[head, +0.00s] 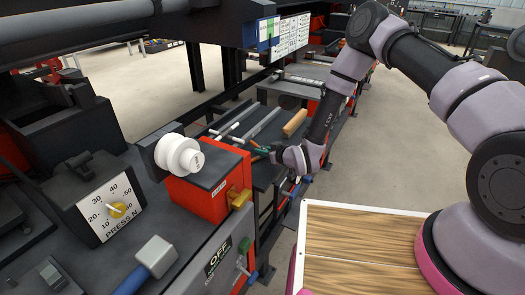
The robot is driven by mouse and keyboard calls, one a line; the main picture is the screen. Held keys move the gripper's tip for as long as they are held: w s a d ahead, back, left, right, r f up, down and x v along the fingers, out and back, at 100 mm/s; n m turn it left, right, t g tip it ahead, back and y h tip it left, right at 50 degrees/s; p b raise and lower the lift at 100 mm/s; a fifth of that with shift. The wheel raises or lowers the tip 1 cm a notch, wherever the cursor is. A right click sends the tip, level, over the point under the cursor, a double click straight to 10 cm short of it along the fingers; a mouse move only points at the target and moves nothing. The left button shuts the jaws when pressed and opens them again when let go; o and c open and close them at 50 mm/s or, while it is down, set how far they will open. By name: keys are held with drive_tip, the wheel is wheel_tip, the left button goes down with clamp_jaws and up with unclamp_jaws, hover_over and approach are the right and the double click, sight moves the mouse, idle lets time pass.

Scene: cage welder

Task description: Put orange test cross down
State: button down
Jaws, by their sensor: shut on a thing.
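My gripper (268,151) is at the end of my arm, low over the dark side shelf behind the red box. It is shut on a small orange piece (255,144), which I take for the orange test cross. Only a little of it shows, and its cross shape is not clear at this size. I cannot tell whether it touches the shelf. A green bit shows beside the fingertips.
The dark shelf (262,173) holds several rods and a tan handle (295,122) behind my gripper. The red box (208,190) with a white spool (180,156) stands close at the left. A wood-topped surface (355,236) is in front, with open floor at the right.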

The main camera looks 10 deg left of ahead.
drive_tip(key=c, duration=0.8)
unclamp_jaws()
